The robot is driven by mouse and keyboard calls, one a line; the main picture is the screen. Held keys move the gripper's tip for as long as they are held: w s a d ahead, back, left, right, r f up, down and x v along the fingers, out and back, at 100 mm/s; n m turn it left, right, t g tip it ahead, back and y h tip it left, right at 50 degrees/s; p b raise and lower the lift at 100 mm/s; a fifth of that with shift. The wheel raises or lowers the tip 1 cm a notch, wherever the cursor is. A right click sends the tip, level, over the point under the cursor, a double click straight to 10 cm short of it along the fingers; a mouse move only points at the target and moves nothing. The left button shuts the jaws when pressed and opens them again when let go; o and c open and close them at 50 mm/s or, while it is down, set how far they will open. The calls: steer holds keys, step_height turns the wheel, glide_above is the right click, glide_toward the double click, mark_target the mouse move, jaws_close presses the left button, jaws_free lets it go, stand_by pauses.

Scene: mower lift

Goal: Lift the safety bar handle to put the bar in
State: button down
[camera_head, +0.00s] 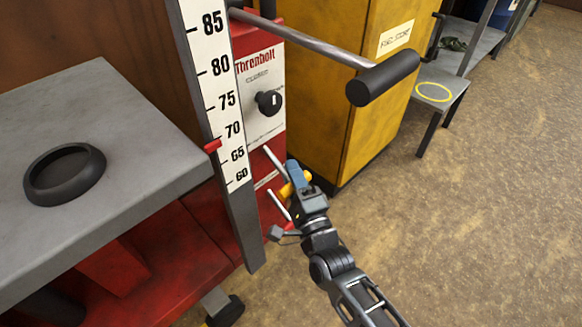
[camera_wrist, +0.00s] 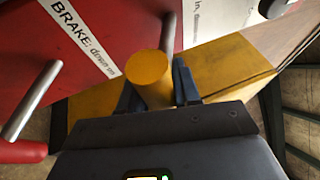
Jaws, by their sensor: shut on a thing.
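A yellow cylindrical handle, which looks like the safety bar handle (camera_wrist: 150,78), is on a grey rod standing out from the red panel (camera_head: 262,198). Only a small part of the yellow handle (camera_head: 286,191) shows in the head view. My gripper (camera_wrist: 158,88) is shut on it, with one dark blue finger on each side. In the head view my gripper (camera_head: 297,178) is low at the panel's right side. A red-gripped lever (camera_wrist: 22,151) is beside the yellow handle; a label by it reads "BRAKE: down".
A black-gripped crank (camera_head: 382,78) juts out above my arm. A black knob (camera_head: 268,102) is on the panel. A yellow cabinet (camera_head: 330,110) stands close behind. A grey platform with a black ring (camera_head: 65,174) is at the left. The floor at right is clear.

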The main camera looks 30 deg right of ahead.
steer(key=shift+s+d+r+n+g+p, duration=0.15)
steer(key=shift+r+g+p, duration=0.3)
steer(key=shift+p, duration=0.9)
steer(key=shift+s+a+r+n+g+p, duration=0.1)
steer(key=shift+r+n+g+p, duration=0.35)
steer(key=shift+p, duration=0.95)
steer(key=shift+s+d+r+g+p, duration=0.25)
steer(key=shift+r+p, duration=0.4)
steer(key=shift+p, duration=0.7)
steer(key=g+p, duration=0.1)
steer(key=p, duration=0.1)
steer(key=shift+a+r+p, duration=0.1)
steer(key=shift+r+p, duration=0.05)
steer(key=shift+p, duration=0.25)
steer(key=shift+g, duration=0.25)
steer(key=shift+r+p, duration=0.5)
steer(key=shift+p, duration=0.5)
steer(key=c, duration=0.9)
jaws_free()
steer(key=shift+f, duration=0.1)
steer(key=shift+s, duration=0.1)
steer(key=shift+s+a+r, duration=0.1)
steer(key=shift+s, duration=1.15)
steer(key=shift+s+a+r, duration=0.15)
steer(key=shift+s, duration=1.15)
steer(key=shift+s+a+r, duration=0.1)
steer(key=shift+s, duration=1.15)
